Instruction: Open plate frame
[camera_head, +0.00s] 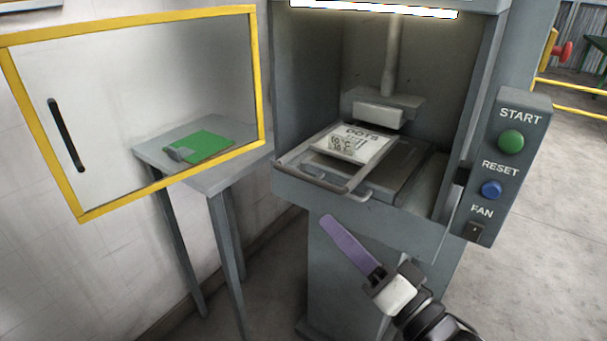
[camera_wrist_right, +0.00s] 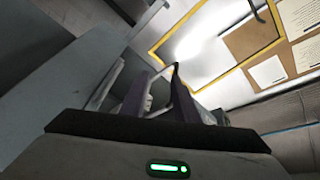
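The grey plate frame (camera_head: 301,180) is inside the machine, with its front bar toward me. A white printed plate (camera_head: 359,143) marked "DOTS" lies within the frame's outline. I cannot tell whether the frame is pressed flat. My right gripper (camera_head: 345,240), with purple fingers, is in front of and below the frame, apart from it. In the right wrist view, the two fingers of the gripper (camera_wrist_right: 160,85) stand apart with a gap between them. My left gripper is not in view.
The yellow-edged clear door (camera_head: 262,95) stands swung open at the left. A side table (camera_head: 225,178) holds a green pad (camera_head: 205,146). The control box (camera_head: 510,165) is at the right. A press head (camera_head: 378,113) hangs over the plate.

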